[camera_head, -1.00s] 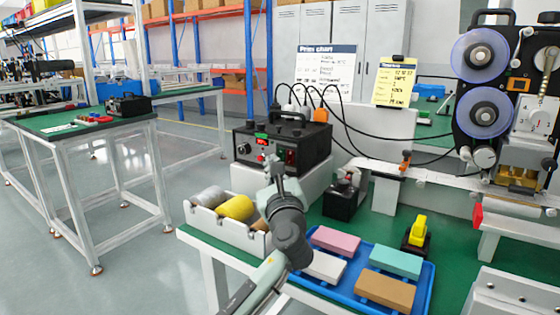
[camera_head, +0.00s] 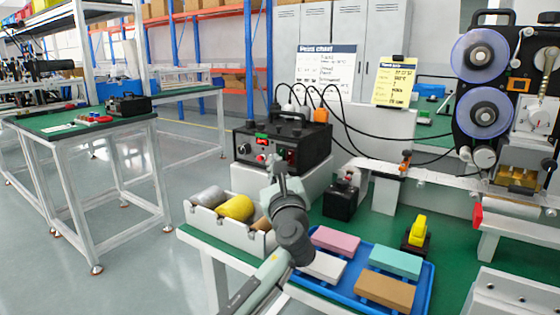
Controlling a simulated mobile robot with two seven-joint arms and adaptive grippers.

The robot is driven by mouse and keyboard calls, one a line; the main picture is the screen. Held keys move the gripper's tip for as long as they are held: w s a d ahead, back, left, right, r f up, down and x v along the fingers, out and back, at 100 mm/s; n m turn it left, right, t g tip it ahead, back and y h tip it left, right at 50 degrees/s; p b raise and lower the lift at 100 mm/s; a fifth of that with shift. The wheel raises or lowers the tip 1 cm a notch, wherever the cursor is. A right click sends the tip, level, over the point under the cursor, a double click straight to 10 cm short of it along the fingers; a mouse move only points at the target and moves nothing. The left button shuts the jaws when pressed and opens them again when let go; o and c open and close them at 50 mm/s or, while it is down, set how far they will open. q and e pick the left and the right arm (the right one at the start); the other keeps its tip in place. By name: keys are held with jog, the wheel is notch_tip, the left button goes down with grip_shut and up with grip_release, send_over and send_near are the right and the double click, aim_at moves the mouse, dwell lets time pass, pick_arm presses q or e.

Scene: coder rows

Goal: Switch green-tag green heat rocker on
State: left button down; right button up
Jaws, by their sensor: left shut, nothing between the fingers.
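A black control box (camera_head: 315,146) with a carry handle stands on a white block at the back of the green bench. Its front panel has a small green tag (camera_head: 262,135) at upper left, a red-lit part just below it, and a red knob or lamp lower down. A small rocker-like part (camera_head: 292,157) with red and green shows at the panel's right; it is too small to read its position. My left gripper (camera_head: 277,162) is shut and empty in front of the panel, just left of that part, hiding some of the panel. I cannot tell whether it touches. My right gripper is out of view.
A white bin (camera_head: 226,228) with spools stands front left of the box. A blue tray (camera_head: 426,290) with coloured blocks lies right of my arm. A small black box (camera_head: 340,203) and a yellow-topped switch (camera_head: 418,232) stand nearby. Black cables run behind.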

pick_arm(q)
jog(key=shift+w+d, duration=0.15)
jog(key=shift+w, duration=0.1)
dwell(0.3)
jog(key=shift+s, duration=0.1)
jog(key=shift+s+a+p, duration=0.4)
jog(key=shift+s+p, duration=0.15)
jog(key=shift+p, duration=0.1)
